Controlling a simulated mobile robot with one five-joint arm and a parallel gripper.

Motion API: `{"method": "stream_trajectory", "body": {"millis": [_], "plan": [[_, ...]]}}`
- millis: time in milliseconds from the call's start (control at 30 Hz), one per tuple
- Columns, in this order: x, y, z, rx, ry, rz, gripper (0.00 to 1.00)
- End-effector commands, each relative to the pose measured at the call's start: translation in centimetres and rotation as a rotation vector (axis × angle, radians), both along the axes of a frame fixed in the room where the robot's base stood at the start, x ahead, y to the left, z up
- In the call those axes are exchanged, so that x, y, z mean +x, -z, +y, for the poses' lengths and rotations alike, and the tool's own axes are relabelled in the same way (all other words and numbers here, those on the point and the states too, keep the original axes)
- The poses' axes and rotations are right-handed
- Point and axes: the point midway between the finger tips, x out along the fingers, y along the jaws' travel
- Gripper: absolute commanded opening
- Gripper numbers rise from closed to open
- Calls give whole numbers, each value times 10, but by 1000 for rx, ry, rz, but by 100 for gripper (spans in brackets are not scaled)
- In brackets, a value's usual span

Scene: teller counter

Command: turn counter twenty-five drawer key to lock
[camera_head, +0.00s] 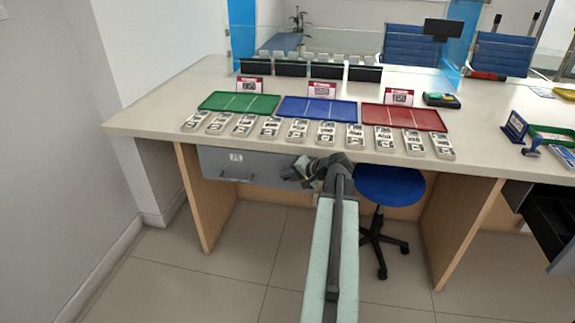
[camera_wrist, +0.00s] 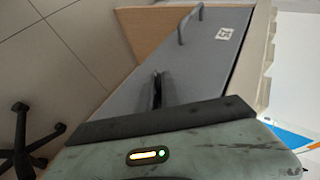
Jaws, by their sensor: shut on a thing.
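The grey drawer (camera_head: 222,160) under the left part of the counter is shut, with a bar handle (camera_head: 237,179) and a small white label (camera_head: 236,156) too small to read surely. In the wrist view the drawer front (camera_wrist: 205,70) runs diagonally, with the handle (camera_wrist: 186,24) and label (camera_wrist: 226,33) near the top. My gripper (camera_head: 297,172) is at the right end of the drawer front, shut on the key. Its dark fingertips show close to the drawer front in the wrist view (camera_wrist: 157,90). The key itself is hidden, so its turn angle cannot be told.
Green (camera_head: 240,103), blue (camera_head: 318,109) and red (camera_head: 405,117) trays lie on the counter (camera_head: 160,112) behind a row of several banknote-like stacks. A blue stool (camera_head: 388,186) stands right of my arm. An open black drawer (camera_head: 548,222) juts out at far right. Floor at left is clear.

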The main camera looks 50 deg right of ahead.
Motion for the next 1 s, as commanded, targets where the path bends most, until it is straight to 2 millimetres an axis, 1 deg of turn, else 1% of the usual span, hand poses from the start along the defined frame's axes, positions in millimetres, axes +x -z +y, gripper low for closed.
{"method": "stream_trajectory", "body": {"millis": [33,600,800,1000], "plan": [[1,-10,1,-24,-2,38,0],[3,-3,1,-306,-4,488,0],[3,-1,1,-386,-3,618,0],[3,0,2,-442,-3,711,0]]}}
